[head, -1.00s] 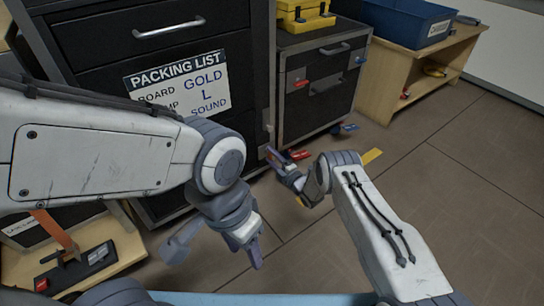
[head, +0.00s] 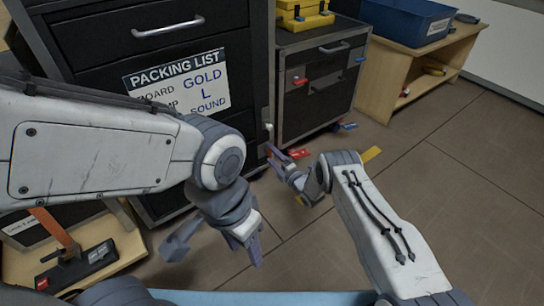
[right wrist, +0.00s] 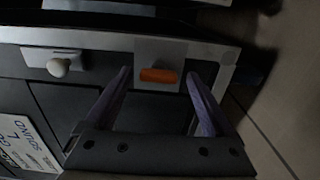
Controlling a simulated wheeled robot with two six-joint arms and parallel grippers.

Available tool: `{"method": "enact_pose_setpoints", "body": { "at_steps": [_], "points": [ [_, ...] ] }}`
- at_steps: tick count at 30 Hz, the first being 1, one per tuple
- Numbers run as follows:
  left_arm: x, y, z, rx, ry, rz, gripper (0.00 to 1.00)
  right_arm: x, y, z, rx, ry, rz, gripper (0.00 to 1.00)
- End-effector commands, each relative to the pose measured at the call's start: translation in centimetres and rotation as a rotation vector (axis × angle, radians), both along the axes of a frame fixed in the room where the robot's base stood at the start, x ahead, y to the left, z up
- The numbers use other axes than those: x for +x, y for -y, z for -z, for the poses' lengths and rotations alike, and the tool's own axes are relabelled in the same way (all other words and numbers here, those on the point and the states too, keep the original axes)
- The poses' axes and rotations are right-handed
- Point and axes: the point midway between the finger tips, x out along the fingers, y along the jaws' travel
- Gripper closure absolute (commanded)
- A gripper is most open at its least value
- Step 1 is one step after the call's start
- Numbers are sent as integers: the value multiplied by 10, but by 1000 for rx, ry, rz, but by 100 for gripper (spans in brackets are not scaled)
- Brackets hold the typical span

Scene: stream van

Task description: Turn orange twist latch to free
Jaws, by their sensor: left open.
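The orange twist latch (right wrist: 158,75) shows in the right wrist view as a short bar lying roughly level on a grey plate at the dark cabinet's metal edge. My right gripper (right wrist: 158,80) is open, with one finger on each side of the latch and a visible gap to both. How far the fingertips are from it in depth I cannot tell. In the head view my right gripper (head: 285,158) is low by the cabinet's corner, and I cannot make out the latch there. My left gripper (head: 215,248) is open and empty above the floor.
A white knob (right wrist: 59,67) sits left of the latch. The cabinet carries a packing list sign (head: 177,84). A smaller drawer unit (head: 318,90) with red and blue latches stands to the right, a wooden bench (head: 405,80) beyond it. Floor at the right is clear.

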Motion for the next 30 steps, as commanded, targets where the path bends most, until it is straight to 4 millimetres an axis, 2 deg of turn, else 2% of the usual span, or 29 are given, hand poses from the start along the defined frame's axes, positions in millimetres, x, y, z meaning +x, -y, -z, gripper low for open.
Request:
{"method": "enact_pose_setpoints", "body": {
  "at_steps": [5, 10, 21, 25, 30],
  "points": [
    [0, 0, 0, 0, 0, 0, 50, 0, -3, -1, 0, 2, -3, 12],
    [0, 0, -9, 0, 0, 0, 50, -7, 5, -4, 0, -1, -2, 12],
    [0, 0, -51, 0, 0, 0, 50, -64, 47, -5, 0, -3, 2, 12],
    [0, 0, -58, 0, 0, 0, 50, -77, 57, -3, 1, -1, 1, 12],
    [0, 0, -60, 0, 0, 0, 50, -85, 61, -1, 1, 1, 0, 12]
  ]
}}
